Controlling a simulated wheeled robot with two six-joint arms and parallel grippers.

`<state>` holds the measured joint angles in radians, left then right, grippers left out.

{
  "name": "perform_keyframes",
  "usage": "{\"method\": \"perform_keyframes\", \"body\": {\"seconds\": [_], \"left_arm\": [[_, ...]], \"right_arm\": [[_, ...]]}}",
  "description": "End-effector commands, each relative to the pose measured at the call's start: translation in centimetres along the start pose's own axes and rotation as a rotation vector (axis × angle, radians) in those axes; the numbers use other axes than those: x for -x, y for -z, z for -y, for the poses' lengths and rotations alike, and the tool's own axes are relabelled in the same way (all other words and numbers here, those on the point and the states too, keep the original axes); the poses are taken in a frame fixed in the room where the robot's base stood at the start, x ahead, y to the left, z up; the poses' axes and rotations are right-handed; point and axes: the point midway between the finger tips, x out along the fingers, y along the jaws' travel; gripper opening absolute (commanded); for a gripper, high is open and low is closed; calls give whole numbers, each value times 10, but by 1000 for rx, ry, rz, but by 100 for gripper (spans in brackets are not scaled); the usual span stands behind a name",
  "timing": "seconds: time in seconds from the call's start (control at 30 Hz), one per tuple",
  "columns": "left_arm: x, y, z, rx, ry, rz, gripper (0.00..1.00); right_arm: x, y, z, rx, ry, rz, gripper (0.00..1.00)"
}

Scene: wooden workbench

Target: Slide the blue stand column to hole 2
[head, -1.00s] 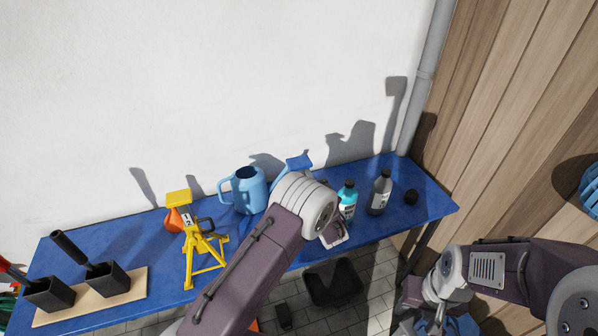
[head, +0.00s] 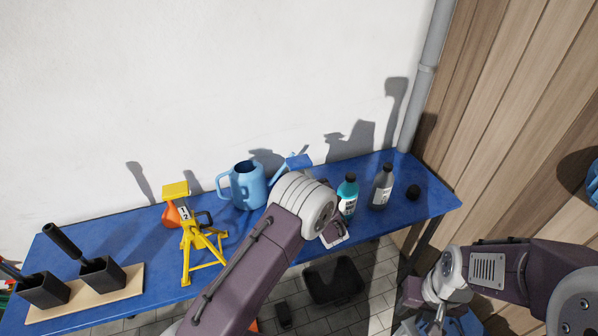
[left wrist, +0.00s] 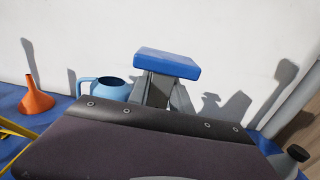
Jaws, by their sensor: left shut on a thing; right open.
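The blue stand's flat head (head: 299,161) shows just above my left wrist in the head view. My arm hides its legs and hole marks. In the left wrist view the blue head (left wrist: 166,63) sits on a grey column (left wrist: 158,92), with grey slanted parts on both sides. I cannot tell which hole the column is at. My right gripper (head: 437,326) is low at the right, off the bench, open, and partly cut off by the frame.
On the blue bench (head: 120,232) stand a yellow stand (head: 191,240), an orange funnel (left wrist: 36,99), a blue watering can (head: 249,190), a teal bottle (head: 347,197), a grey bottle (head: 381,188) and black holders on a board (head: 128,283). The wall is close behind.

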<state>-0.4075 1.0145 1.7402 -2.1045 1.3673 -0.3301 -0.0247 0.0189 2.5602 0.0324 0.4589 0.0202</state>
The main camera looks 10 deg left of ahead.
Motion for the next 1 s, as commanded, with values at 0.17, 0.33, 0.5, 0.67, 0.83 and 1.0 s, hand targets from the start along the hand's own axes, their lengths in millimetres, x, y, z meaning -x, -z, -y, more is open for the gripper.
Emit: {"method": "perform_keyframes", "body": {"seconds": [0.17, 0.33, 0.5, 0.67, 0.83, 1.0], "left_arm": [[0, 2, 0, -1, 1, -1, 0], [0, 1, 0, 0, 1, 0, 45], [0, 2, 0, -1, 0, 0, 47], [2, 2, 0, -1, 1, -1, 47], [31, 6, 2, -1, 5, 0, 47], [68, 5, 1, 1, 5, 0, 47]], "right_arm": [[-2, 0, 0, 0, 0, 0, 46], [-2, 0, 0, 0, 0, 0, 46], [-2, 0, 0, 0, 0, 0, 46], [-4, 0, 0, 0, 0, 0, 46], [-19, -2, 0, 0, 0, 0, 46], [-33, -3, -1, 0, 0, 0, 46]]}}
